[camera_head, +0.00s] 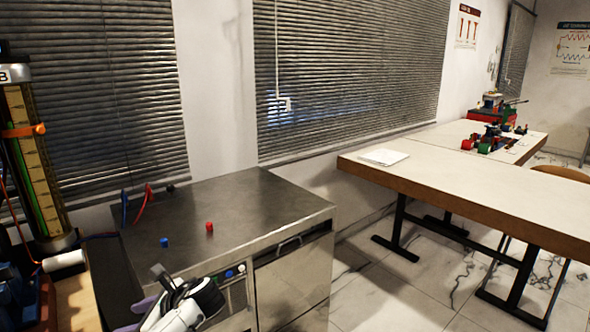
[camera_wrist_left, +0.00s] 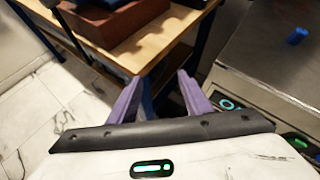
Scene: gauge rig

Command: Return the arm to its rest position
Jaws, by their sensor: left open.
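My left arm shows at the bottom of the head view, in front of the metal cabinet (camera_head: 250,200). Its white wrist hides part of the cabinet's front panel. My left gripper (camera_wrist_left: 157,98) has two purple fingers, spread apart with nothing between them in the left wrist view. The fingers are in the gap between the wooden bench (camera_wrist_left: 150,45) and the cabinet's button panel (camera_wrist_left: 255,110). I cannot tell whether they touch anything. My right gripper is in neither view.
A tall gauge column (camera_head: 35,160) with an orange clip (camera_head: 22,131) stands at the left. Blue (camera_head: 164,242) and red (camera_head: 209,227) knobs sit on the cabinet top. A long table (camera_head: 480,190) stands right, beyond open tiled floor (camera_head: 390,285).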

